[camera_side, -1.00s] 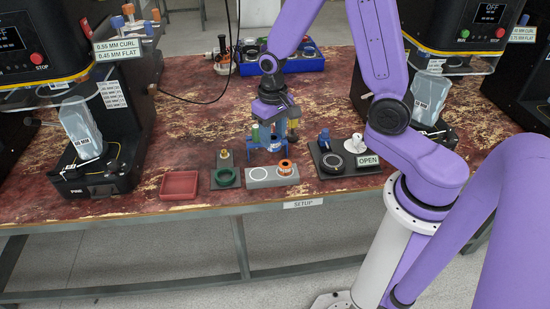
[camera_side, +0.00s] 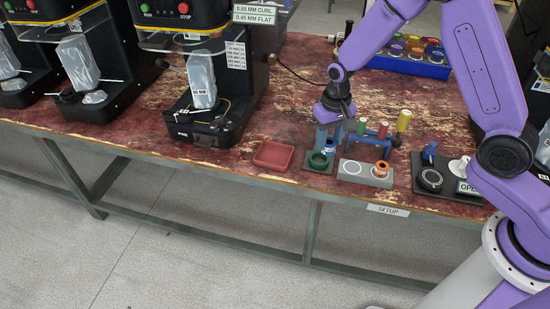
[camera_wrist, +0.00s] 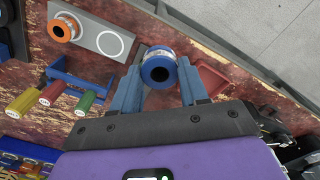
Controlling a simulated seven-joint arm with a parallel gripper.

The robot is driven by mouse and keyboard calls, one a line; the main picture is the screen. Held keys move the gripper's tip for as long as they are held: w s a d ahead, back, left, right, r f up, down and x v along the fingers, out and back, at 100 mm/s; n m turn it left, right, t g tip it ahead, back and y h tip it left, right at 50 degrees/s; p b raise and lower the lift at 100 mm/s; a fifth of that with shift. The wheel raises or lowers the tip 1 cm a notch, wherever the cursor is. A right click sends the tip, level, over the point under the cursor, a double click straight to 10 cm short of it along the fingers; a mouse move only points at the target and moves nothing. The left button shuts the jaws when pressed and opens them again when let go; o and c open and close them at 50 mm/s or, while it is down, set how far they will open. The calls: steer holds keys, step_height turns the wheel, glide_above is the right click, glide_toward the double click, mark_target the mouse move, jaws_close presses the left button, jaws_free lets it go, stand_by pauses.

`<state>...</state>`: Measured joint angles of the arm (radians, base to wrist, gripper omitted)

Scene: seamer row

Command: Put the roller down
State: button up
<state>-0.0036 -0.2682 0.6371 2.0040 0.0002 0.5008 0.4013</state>
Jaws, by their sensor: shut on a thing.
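My gripper (camera_side: 326,146) is shut on a roller with a blue end ring (camera_wrist: 158,70), whose dark bore faces the wrist camera. In the side view the blue roller (camera_side: 329,150) shows low between the fingers, over or beside a green ring (camera_side: 318,162) on a dark plate. I cannot tell whether the roller touches the ring or plate. A grey block (camera_side: 352,178) to the right carries a white circle outline (camera_side: 350,167) and an orange roller (camera_side: 382,169). The circle is empty. In the wrist view the green ring is hidden.
A red tray (camera_side: 273,155) lies left of the plate. A blue rack (camera_side: 358,148) with green, red and yellow cylinders stands behind the grey block. A black fixture with an OPEN sign (camera_side: 468,187) is at right, a blue bin (camera_side: 400,65) behind. Black machines stand left.

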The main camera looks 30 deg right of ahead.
steer(key=w+a+f, duration=0.1)
steer(key=a, duration=0.1)
glide_above(283, 160)
steer(key=f, duration=0.9)
steer(key=shift+s+f, duration=0.2)
steer(key=shift+s, duration=0.05)
steer(key=shift+w+f, duration=0.25)
steer(key=shift+f, duration=0.1)
step_height(283, 160, down, 3)
steer(key=shift+r, duration=0.1)
steer(key=shift+f, duration=0.2)
